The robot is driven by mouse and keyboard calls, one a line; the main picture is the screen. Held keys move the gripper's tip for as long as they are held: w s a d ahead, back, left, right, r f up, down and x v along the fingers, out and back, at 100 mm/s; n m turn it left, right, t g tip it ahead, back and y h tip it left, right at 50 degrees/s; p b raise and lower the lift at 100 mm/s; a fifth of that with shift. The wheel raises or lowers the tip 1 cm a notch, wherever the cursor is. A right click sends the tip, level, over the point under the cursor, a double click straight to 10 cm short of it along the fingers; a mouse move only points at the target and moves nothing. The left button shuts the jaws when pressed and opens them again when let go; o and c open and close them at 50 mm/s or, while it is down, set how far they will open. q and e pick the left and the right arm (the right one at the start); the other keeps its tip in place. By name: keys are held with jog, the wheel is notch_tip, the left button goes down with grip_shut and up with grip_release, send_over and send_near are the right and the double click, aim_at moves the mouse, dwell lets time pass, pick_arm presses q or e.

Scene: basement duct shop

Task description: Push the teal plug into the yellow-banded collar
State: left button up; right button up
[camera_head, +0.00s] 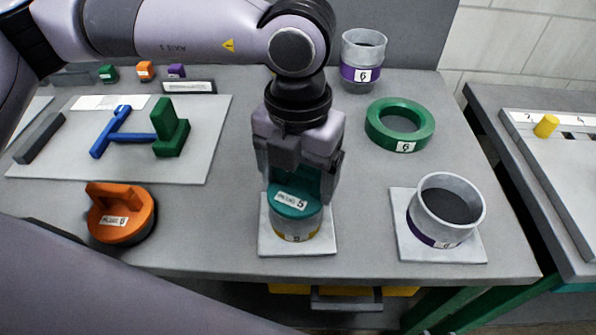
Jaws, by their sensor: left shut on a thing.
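The teal plug (293,204) is a round disc with a raised grip and a white label. My left gripper (299,178) points down from above and is shut on the plug's raised grip. The yellow-banded collar (297,236) stands on a square white pad (327,243) directly below the plug. The plug's disc covers the collar's mouth, and its face looks slightly tilted towards me. I cannot tell how deep the plug sits in the collar. My right gripper is not in view.
A purple-banded collar (446,212) stands on a pad to the right. An orange plug (122,213) lies left. A green ring (400,124) and another purple-banded collar (362,60) are behind. A board (200,150) with blue and green parts lies back left. A second table (530,160) is right.

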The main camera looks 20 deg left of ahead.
aim_at(298, 192)
pick_arm(q)
jog(key=o, duration=1.3)
jog(key=shift+r, duration=3.6)
jog(key=shift+s, duration=0.1)
